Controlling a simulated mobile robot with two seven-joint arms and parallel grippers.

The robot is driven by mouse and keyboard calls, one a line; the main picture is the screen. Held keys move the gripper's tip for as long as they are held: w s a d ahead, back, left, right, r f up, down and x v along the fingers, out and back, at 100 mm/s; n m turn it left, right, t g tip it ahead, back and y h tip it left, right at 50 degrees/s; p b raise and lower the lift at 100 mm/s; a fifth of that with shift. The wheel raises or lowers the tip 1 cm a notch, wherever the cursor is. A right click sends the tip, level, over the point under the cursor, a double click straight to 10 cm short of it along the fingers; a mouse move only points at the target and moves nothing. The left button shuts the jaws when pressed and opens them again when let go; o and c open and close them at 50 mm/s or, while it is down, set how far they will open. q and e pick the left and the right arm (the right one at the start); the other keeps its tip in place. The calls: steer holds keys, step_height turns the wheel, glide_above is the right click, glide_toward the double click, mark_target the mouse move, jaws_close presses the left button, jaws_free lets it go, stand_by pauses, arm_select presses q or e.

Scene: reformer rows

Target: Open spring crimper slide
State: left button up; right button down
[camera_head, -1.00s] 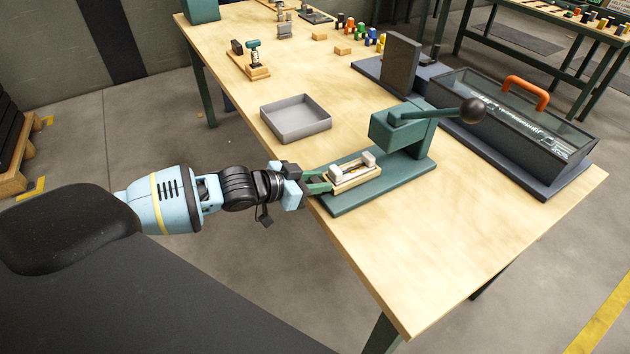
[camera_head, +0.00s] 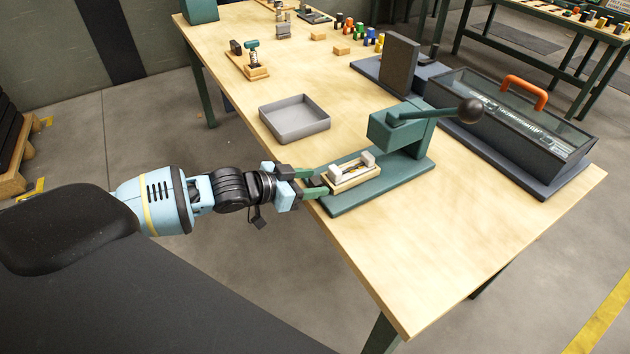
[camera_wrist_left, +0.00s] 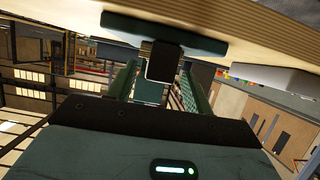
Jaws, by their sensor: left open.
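The spring crimper (camera_head: 400,130) is a green press on a flat green base plate at the table's near left edge, with a black-knobbed lever. Its slide (camera_head: 355,178) is a pale wooden carriage with light grey end blocks and a small part between them, lying on the base in front of the press head. My left gripper (camera_head: 311,183) is open and empty just left of the slide, at the table edge. In the left wrist view, a dark tab (camera_wrist_left: 162,62) under the green base (camera_wrist_left: 190,39) shows between the open fingers. Contact cannot be told. My right gripper is out of view.
An empty grey tray (camera_head: 296,137) stands behind the crimper base. A dark case with an orange handle (camera_head: 525,93) lies to the right. A small wooden stand with a green-topped plunger (camera_head: 254,70) is farther back. The table's front right is clear.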

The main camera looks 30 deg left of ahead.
arm_select(q)
steer(key=v, duration=0.6)
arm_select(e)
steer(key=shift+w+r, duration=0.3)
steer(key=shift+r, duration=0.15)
arm_select(q)
steer(key=shift+s, duration=0.15)
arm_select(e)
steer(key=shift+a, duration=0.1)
arm_select(q)
steer(key=s+d+f+n+y+p, duration=0.1)
steer(key=s+d+f, duration=0.3)
steer(key=s+f, duration=0.25)
steer(key=s+d+f+n, duration=0.1)
steer(key=s+d+f, duration=0.45)
steer(key=f, duration=0.25)
steer(key=s+f+n+g+y, duration=0.1)
steer(key=s+f, duration=0.3)
steer(key=s, duration=0.4)
steer(key=s+f+n+g+y, duration=0.1)
steer(key=s+f+y, duration=0.2)
steer(key=s, duration=0.6)
steer(key=shift+s+d+f+g+p, duration=0.25)
steer(key=shift+f+p, duration=0.2)
steer(key=shift+f, duration=0.45)
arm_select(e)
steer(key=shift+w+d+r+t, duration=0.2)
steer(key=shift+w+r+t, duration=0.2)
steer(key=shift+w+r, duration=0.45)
